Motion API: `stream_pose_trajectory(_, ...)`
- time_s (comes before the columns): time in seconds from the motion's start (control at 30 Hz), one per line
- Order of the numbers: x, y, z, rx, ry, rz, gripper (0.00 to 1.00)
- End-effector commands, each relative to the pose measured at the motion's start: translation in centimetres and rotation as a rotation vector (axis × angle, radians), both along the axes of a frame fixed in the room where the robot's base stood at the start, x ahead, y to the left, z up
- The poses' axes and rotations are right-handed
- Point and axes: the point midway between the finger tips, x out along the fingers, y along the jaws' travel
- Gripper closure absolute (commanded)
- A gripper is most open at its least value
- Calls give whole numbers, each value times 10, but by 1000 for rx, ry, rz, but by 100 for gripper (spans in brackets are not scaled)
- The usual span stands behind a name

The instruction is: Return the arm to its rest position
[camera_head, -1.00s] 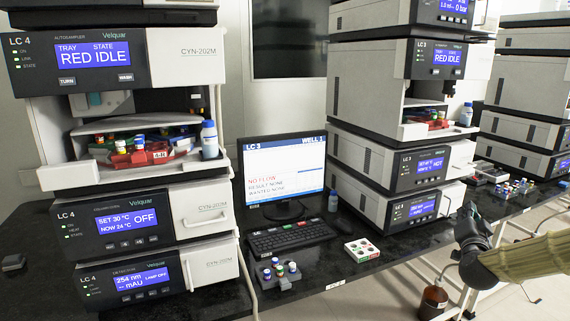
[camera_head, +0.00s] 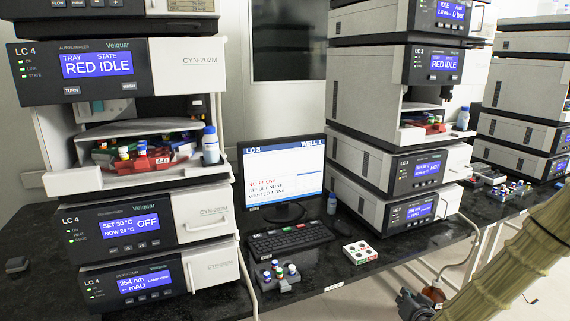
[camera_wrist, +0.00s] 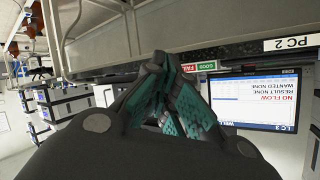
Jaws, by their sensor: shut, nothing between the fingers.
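My gripper (camera_wrist: 170,100) shows in the wrist view with its dark, teal-padded fingers closed together and nothing between them. In the head view my arm crosses the lower right corner, with its dark end (camera_head: 415,303) low in front of the bench's front edge. The fingertips are not clear in that view. My gripper is apart from the instruments and the bench top.
The LC 4 stack (camera_head: 140,215) stands at left, with a red tray (camera_head: 143,160) in its open bay. The LC 3 stack (camera_head: 385,120) stands right of the monitor (camera_head: 283,172). A vial rack (camera_head: 278,277) and a white tray (camera_head: 360,252) sit near the bench's front edge.

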Motion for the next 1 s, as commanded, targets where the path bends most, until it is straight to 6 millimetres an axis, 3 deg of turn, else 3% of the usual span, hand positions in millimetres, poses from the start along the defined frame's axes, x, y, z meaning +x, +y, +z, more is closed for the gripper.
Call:
stream_pose_trajectory(0.03,-18,15,-21,-10,67,32,100)
stream_pose_trajectory(0.2,-81,54,-86,-36,277,124,100)
stream_pose_trajectory(0.37,-153,84,-137,-61,477,203,100)
stream_pose_trajectory(0.5,-223,103,-173,-85,654,268,100)
stream_pose_trajectory(0.6,-277,113,-192,-104,781,313,100)
stream_pose_trajectory(0.8,-375,124,-211,-139,1007,387,100)
stream_pose_trajectory(0.9,-407,123,-214,-151,1080,409,100)
stream_pose_trajectory(1.0,-426,124,-215,-158,1123,422,100)
